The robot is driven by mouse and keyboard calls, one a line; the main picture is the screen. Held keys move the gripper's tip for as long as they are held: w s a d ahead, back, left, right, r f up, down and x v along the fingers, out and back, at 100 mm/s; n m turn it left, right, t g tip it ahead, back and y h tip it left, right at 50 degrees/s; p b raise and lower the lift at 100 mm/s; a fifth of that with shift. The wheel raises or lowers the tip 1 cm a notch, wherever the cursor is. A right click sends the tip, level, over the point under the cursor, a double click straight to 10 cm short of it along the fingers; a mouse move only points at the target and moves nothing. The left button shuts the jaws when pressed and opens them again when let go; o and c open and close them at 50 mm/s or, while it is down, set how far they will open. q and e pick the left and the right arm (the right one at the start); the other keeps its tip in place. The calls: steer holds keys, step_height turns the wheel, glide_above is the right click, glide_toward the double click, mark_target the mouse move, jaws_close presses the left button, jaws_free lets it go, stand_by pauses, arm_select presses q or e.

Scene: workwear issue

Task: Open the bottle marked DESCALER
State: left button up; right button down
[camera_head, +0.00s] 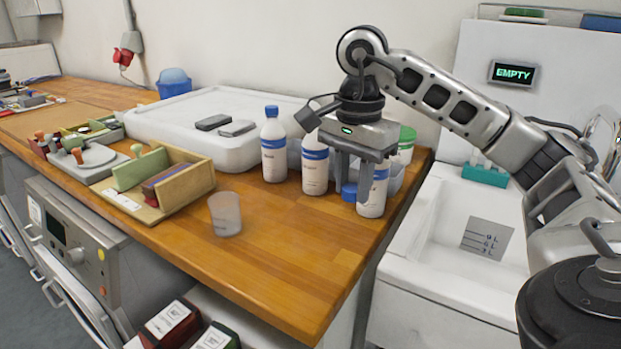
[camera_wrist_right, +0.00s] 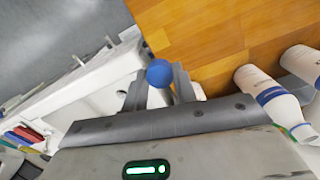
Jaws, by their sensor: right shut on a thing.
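Three white bottles with blue label bands stand at the counter's right end in the head view: a left bottle (camera_head: 274,155) with a blue cap on, a middle bottle (camera_head: 314,170) and a right bottle (camera_head: 372,205). Their print is too small to read, so I cannot tell which is DESCALER. My right gripper (camera_head: 351,188) points down in front of the right bottle, whose top it hides. It is shut on a blue cap (camera_wrist_right: 159,73), with no bottle body visible around the cap in the wrist view. The middle bottle's top is also hidden. My left gripper is not in view.
A clear cup (camera_head: 225,214) stands left of the bottles. A wooden box (camera_head: 190,185) and a white tray (camera_head: 165,125) lie farther left. A white sink (camera_head: 440,245) and an EMPTY display (camera_head: 512,73) are at right. The wooden counter's front (camera_head: 290,255) is clear.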

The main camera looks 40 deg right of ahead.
steer(key=w+d+f+p, duration=0.2)
steer(key=w+d+f, duration=0.2)
steer(key=w, duration=0.4)
glide_above(324, 214)
steer(key=f, duration=0.5)
steer(key=shift+s+a+f, duration=0.1)
steer(key=shift+s+f, duration=0.05)
steer(key=shift+s, duration=0.05)
steer(key=shift+w+f, duration=0.1)
steer(key=shift+f, duration=0.1)
step_height(324, 214, down, 3)
steer(key=shift+f+p, duration=0.15)
steer(key=shift+p, duration=0.3)
